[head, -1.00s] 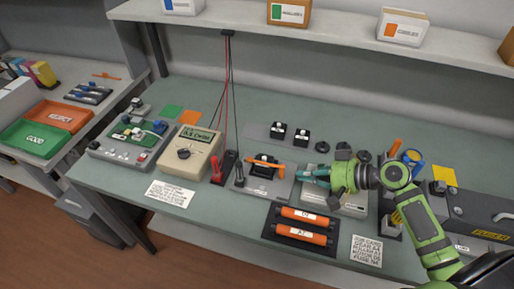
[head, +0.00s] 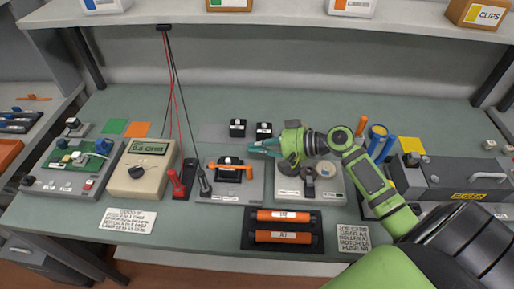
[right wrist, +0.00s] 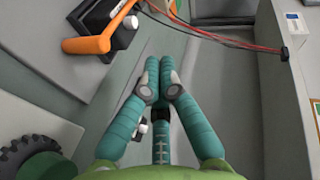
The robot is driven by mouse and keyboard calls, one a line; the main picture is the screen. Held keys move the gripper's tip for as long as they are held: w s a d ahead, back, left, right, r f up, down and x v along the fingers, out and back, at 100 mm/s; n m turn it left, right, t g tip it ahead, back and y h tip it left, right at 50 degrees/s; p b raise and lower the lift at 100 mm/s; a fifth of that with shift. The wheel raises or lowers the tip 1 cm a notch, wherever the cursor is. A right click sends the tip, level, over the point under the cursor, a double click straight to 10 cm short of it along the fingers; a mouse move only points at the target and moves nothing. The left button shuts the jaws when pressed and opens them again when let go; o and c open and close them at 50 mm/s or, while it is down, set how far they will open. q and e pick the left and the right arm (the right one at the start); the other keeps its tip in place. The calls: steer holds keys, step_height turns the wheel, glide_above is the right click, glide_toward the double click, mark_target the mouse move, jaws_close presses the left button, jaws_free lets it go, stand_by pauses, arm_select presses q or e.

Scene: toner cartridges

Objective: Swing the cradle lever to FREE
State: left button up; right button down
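The cradle (head: 228,190) is a grey plate with a black block and an orange lever (head: 236,173). The lever lies across the block, roughly left to right. The lever (right wrist: 88,44) also shows at the upper left of the right wrist view. My right gripper (head: 254,148) has teal fingers pointing left, just behind and right of the lever. In the right wrist view my right gripper (right wrist: 160,68) has its fingertips together, with nothing visible between them and apart from the lever. No FREE marking is readable. My left gripper is out of view.
A beige meter (head: 150,170) and red and black probes (head: 176,182) stand left of the cradle. Two orange rollers (head: 284,226) lie in front on a dark tray. A grey device (head: 289,190) sits under my right wrist. Black blocks (head: 238,128) stand behind.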

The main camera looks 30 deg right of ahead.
mark_target(226, 164)
steer(key=b+x, duration=0.1)
steer(key=x, duration=0.5)
steer(key=shift+w+f, duration=0.1)
steer(key=a, duration=0.1)
steer(key=a+f, duration=0.1)
steer(key=a, duration=0.1)
steer(key=shift+w+a+f, duration=0.1)
steer(key=shift+f, duration=0.1)
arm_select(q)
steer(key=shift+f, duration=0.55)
arm_select(e)
steer(key=shift+a+f, duration=0.3)
steer(key=shift+a, duration=0.15)
